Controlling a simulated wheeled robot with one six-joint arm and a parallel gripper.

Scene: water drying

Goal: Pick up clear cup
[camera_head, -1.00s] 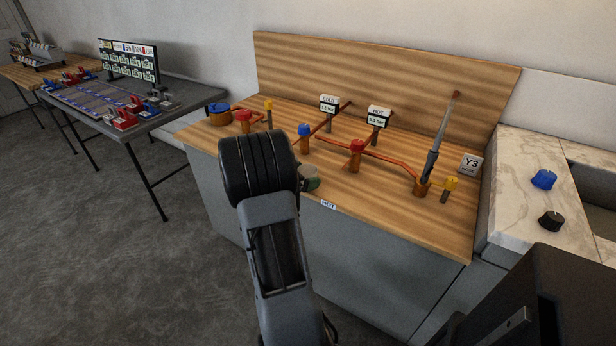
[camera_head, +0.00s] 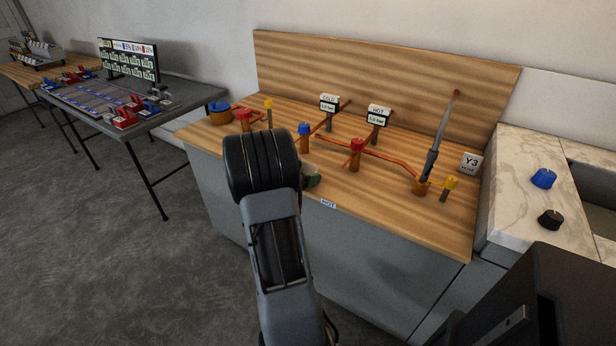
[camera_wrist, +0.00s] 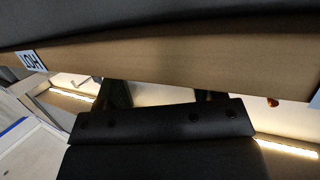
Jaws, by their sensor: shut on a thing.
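In the head view my arm reaches over the front edge of the wooden counter (camera_head: 400,220), and its dark wrist hides most of my gripper. A small greenish, see-through thing, seemingly the clear cup (camera_head: 312,176), shows just right of the wrist, partly hidden behind it. In the wrist view my gripper (camera_wrist: 160,94) shows as a dark body with two dark fingers, their tips hidden. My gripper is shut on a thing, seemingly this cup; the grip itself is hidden.
Red, blue and yellow valves with copper pipes stand on the counter, including a red valve (camera_head: 356,147) to the right. A HOT label (camera_head: 328,204) is on its front edge. A dark table (camera_head: 165,115) stands left, and a marble top (camera_head: 520,210) right.

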